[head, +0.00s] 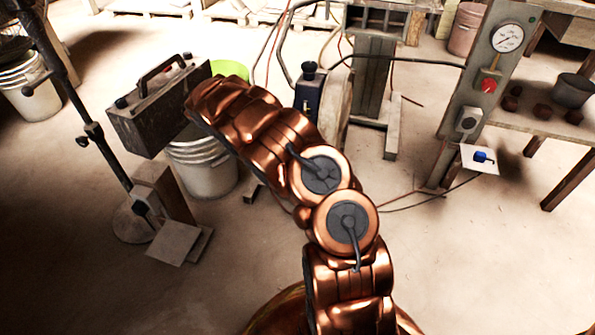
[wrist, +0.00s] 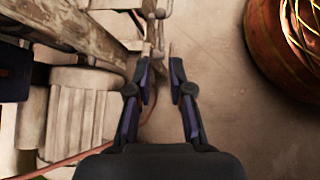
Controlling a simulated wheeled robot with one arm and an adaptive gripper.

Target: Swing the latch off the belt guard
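My gripper (wrist: 162,72) is open and empty in the wrist view, its two dark fingers apart over the floor. A thin metal rod with a small dark knob (wrist: 159,14) stands just beyond the fingertips, apart from them. I cannot tell if it is the latch. In the head view a dark blue housing (head: 307,101) with a black knob (head: 309,67) on top stands at the press, partly behind my copper arm; it may be the belt guard. A dark blue surface (wrist: 14,70) also shows at the wrist view's left edge. My gripper is hidden in the head view.
A ribbed grey body (wrist: 78,118) and worn beams (wrist: 65,22) lie left of the fingers. A round rusty container (wrist: 283,45) with wires is at the right. A dark toolbox (head: 150,118) and white bucket (head: 205,170) stand left of my arm. Floor at front right is clear.

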